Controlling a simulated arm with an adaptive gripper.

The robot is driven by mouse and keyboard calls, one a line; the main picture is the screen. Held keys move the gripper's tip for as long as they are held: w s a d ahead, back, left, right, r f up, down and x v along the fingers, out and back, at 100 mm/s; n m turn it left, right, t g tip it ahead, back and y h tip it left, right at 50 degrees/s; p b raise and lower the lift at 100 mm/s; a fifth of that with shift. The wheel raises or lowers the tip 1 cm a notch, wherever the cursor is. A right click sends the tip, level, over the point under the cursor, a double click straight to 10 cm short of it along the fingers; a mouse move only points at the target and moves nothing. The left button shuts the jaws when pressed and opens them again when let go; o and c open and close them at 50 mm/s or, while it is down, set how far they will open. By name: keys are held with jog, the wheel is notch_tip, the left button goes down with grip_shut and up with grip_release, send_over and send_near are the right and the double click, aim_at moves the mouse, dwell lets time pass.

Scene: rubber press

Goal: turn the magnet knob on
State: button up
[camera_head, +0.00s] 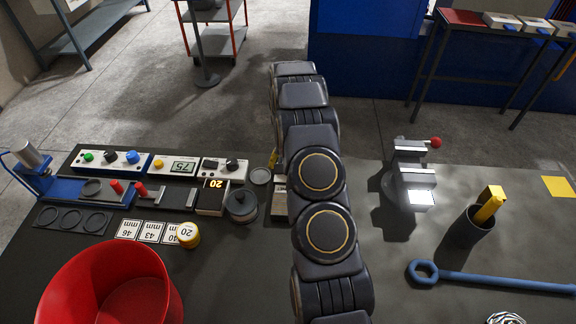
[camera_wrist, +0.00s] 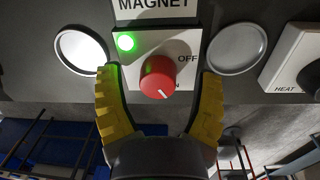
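The red magnet knob (camera_wrist: 158,72) sits on a white panel (camera_wrist: 185,45) under the word MAGNET in the wrist view. Its white pointer line slants down and right, toward a partly hidden label that seems to read ON. OFF is printed at the upper right of the knob. A green lamp (camera_wrist: 126,42) at the upper left of the knob is lit. My gripper (camera_wrist: 159,84) is open, with one ribbed yellow finger on each side of the knob and a gap between each finger and the knob.
In the wrist view, round discs flank the panel, one bright (camera_wrist: 82,50) and one grey (camera_wrist: 237,48). A HEAT panel (camera_wrist: 297,55) is at the right. In the head view, a red bowl (camera_head: 115,285), a blue wrench (camera_head: 490,281) and a dark cup (camera_head: 466,236) stand on the table.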

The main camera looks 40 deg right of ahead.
jog(key=shift+r, duration=0.15)
notch_tip(320, 180, up, 12)
jog(key=shift+w+a, duration=0.15)
jog(key=shift+w, duration=0.15)
dwell(0.6)
jog(key=s+a+r+n, duration=0.35)
jog(key=a+r, duration=0.25)
jog(key=a, duration=0.2)
jog(key=s+a+r+n, duration=0.2)
jog(key=s+a+r, duration=0.3)
jog(key=a+r, duration=0.3)
jog(key=s+a+n, duration=0.1)
jog(key=s+a, duration=0.2)
jog(key=s, duration=0.4)
jog(key=s+a+r+n, duration=0.1)
jog(key=s+a+n, duration=0.1)
jog(key=s+a, duration=0.2)
jog(key=s+a+r+n+g, duration=0.1)
jog(key=s+a, duration=0.3)
jog(key=s, duration=0.5)
jog(key=shift+s+a+n, duration=0.2)
jog(key=shift+s+n, duration=0.1)
jog(key=shift+n, duration=0.35)
